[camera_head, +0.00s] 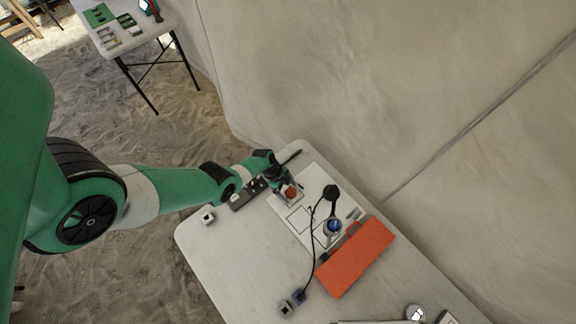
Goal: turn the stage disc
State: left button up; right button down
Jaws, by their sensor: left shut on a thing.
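A small reddish round piece (290,192) sits on a pale square base on the white sheet; it appears to be the stage disc, though it is too small to be sure. My left gripper (284,184) reaches in from the left and is down at this piece, with its jaws shut. The fingers and the exact contact are partly hidden by the wrist. My right gripper is not in view.
The white sheet (294,221) lies on the pale table (222,254). A black stand with a cable (313,240) and a blue-topped round device (334,226) stand right of the gripper, beside an orange box (356,258). A dark tray (247,194) lies left of it. The table's left front is mostly clear.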

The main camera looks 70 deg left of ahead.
pick_arm(q)
jog(key=shift+a+m+g, duration=0.1)
jog(key=shift+m+g, duration=0.2)
jog(key=shift+m, duration=0.8)
jog(key=shift+m+h+b, duration=0.3)
jog(key=shift+m+h, duration=0.1)
jog(key=o, duration=1)
jog(key=p+v, duration=1)
jog(key=v, duration=0.1)
jog(key=shift+r, duration=0.4)
jog(key=shift+w, duration=0.1)
